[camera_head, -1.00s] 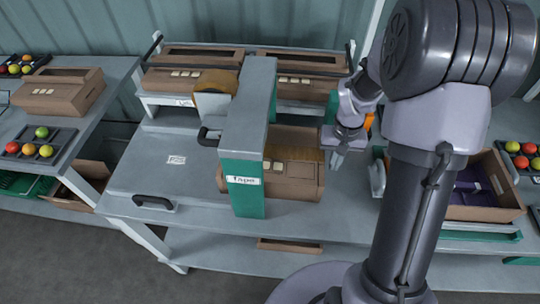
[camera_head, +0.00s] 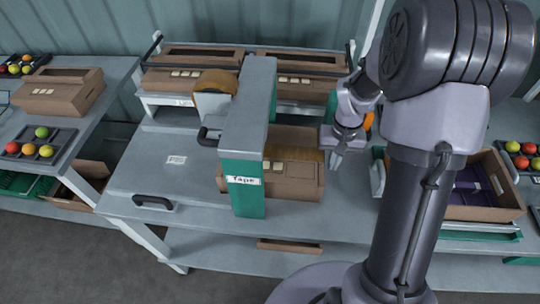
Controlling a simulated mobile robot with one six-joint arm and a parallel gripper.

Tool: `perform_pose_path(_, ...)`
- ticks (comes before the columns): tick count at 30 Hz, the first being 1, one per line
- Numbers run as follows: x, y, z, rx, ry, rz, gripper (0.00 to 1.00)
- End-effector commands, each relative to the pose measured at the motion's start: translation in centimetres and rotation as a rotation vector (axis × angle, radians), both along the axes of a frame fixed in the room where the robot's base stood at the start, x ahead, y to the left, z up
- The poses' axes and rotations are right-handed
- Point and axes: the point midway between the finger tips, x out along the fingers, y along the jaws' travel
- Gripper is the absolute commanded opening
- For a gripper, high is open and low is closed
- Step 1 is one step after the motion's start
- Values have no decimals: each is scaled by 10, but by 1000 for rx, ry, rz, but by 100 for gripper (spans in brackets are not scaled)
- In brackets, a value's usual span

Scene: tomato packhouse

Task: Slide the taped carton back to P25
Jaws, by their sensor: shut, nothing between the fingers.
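The taped carton (camera_head: 295,182) is a brown box lying on the bench under the green and grey arch labelled "Tape" (camera_head: 243,180). Most of it sticks out to the right of the arch, and a small corner shows on the left. A tan strip runs along its top. The P25 label (camera_head: 176,160) is on the bare grey bench top left of the arch. My gripper (camera_head: 336,161) is shut and empty, close to the carton's right end. I cannot tell whether it touches the carton.
Two brown cartons (camera_head: 190,75) stand on a raised rack behind the arch. A black handle (camera_head: 153,202) sits at the bench's front left. An open carton (camera_head: 490,206) with purple lining is at the right.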

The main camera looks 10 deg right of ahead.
Motion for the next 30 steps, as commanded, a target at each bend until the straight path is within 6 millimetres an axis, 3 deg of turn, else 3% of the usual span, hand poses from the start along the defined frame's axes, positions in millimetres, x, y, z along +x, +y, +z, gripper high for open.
perform_pose_path(14,5,16,0,0,0,1,0)
perform_pose_path(30,19,67,0,0,0,1,0)
